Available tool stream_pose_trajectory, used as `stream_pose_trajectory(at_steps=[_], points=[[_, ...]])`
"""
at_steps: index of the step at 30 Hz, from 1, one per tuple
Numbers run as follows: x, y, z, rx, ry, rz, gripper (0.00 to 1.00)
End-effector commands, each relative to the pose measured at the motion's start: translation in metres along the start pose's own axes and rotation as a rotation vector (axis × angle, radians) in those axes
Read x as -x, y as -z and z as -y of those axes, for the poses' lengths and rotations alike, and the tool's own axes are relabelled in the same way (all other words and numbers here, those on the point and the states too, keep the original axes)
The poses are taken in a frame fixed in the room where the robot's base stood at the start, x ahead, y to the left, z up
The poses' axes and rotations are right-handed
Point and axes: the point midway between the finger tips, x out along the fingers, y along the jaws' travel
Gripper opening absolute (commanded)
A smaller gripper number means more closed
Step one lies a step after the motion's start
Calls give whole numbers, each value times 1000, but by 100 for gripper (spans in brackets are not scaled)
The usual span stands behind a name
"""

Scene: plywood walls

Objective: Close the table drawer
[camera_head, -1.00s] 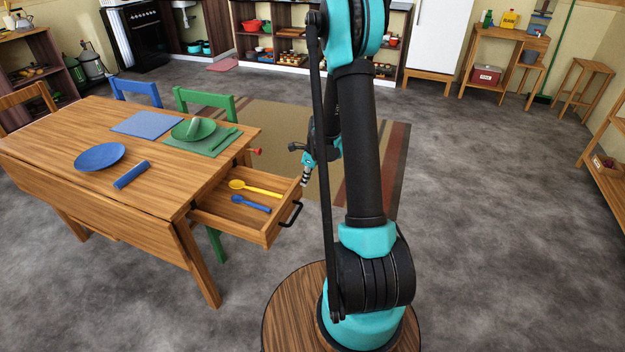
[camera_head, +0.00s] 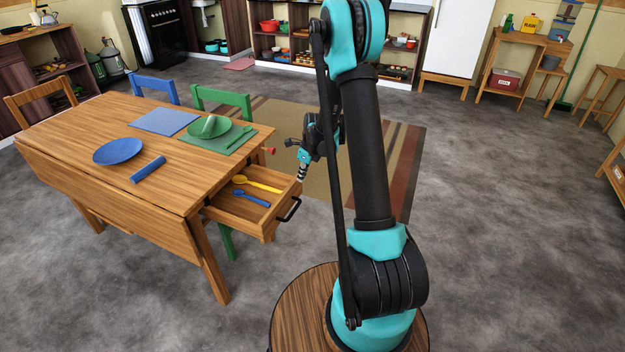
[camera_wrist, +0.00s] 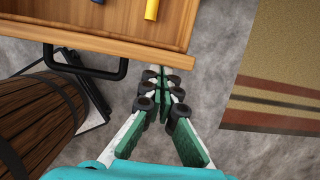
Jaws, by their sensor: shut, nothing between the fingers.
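The wooden table (camera_head: 100,120) has its drawer (camera_head: 262,218) pulled out on the right side. The drawer has a black bar handle (camera_head: 290,209) on its front and holds a yellow spoon (camera_head: 258,185) and a blue spoon (camera_head: 252,198). In the wrist view the drawer front (camera_wrist: 120,45) crosses the top, with the handle (camera_wrist: 85,68) at left. My gripper (camera_wrist: 162,75) is shut and empty, its tips at the outer face of the drawer front, right of the handle; I cannot tell if they touch. In the head view my gripper (camera_head: 301,174) is by the drawer's far front corner.
A blue plate (camera_head: 118,151), blue roll (camera_head: 148,169) and green plate (camera_head: 209,128) are on the tabletop. Green (camera_head: 224,98) and blue (camera_head: 155,87) chairs stand behind the table. A striped rug (camera_head: 385,165) lies beyond my arm. The floor at right is clear.

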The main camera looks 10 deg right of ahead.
Motion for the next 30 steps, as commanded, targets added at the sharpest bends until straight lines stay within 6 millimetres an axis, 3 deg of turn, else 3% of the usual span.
stream_pose_trajectory(at_steps=[3,15,24,30], points=[[-9,-34,-1,6,-1,0,0],[-35,-138,-1,4,-1,0,0],[-47,-188,0,2,1,0,0],[-50,-202,0,0,1,0,0]])
